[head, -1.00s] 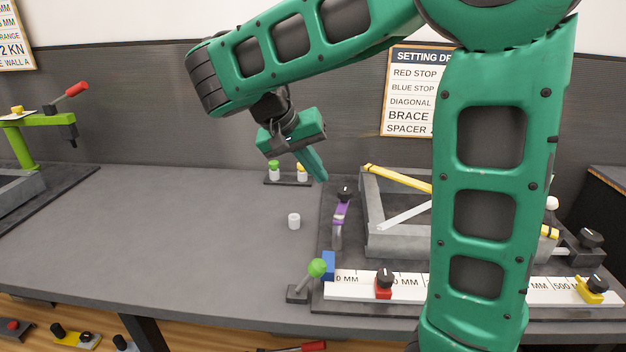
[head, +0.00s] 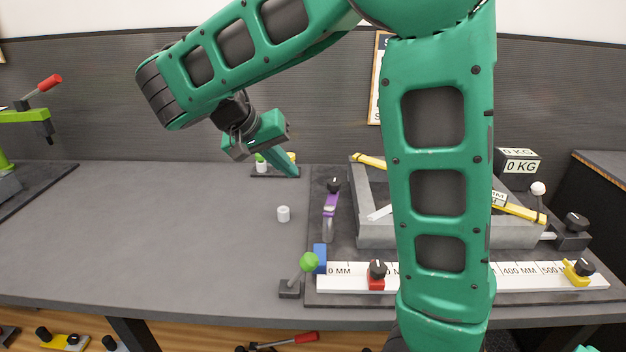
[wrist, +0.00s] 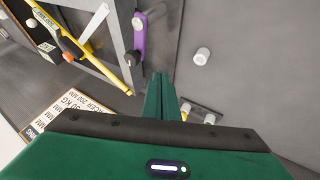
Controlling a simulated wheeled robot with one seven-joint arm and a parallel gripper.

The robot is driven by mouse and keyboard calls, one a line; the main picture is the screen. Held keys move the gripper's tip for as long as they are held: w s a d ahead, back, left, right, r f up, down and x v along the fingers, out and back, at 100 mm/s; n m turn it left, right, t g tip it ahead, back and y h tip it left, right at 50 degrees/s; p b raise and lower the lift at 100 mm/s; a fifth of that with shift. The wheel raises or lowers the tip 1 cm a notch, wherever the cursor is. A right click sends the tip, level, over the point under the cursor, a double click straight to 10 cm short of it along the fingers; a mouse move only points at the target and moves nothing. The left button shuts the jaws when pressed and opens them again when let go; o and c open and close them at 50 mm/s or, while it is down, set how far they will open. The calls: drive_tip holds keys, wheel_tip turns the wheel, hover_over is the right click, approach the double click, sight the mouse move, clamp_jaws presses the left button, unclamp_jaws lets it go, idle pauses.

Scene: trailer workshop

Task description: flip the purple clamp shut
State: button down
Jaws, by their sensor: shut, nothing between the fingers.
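The purple clamp (head: 330,203) stands at the left edge of the dark fixture board, beside the grey frame. It has a black knob at its top end and a grey lower part. In the wrist view the purple clamp (wrist: 139,36) lies beyond the fingertips, slightly left, with its black knob towards me. My gripper (head: 296,174) is shut and empty, above the back of the table, up and left of the clamp and apart from it. In the wrist view my gripper's fingers (wrist: 159,80) are together. I cannot tell whether the clamp is open or shut.
A white cylinder (head: 283,214) stands left of the clamp. A small rack (head: 265,175) with green and yellow caps is behind it. The grey frame (head: 375,232) holds yellow and white bars. A green-knobbed lever (head: 309,262) stands in front. The left tabletop is clear.

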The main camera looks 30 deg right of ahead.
sight(332, 196)
drive_tip(key=s+d+f, duration=0.1)
drive_tip(key=d+f, duration=0.3)
drive_tip(key=d, duration=0.3)
drive_tip(key=shift+s+f, duration=0.2)
drive_tip(key=shift+f, duration=0.2)
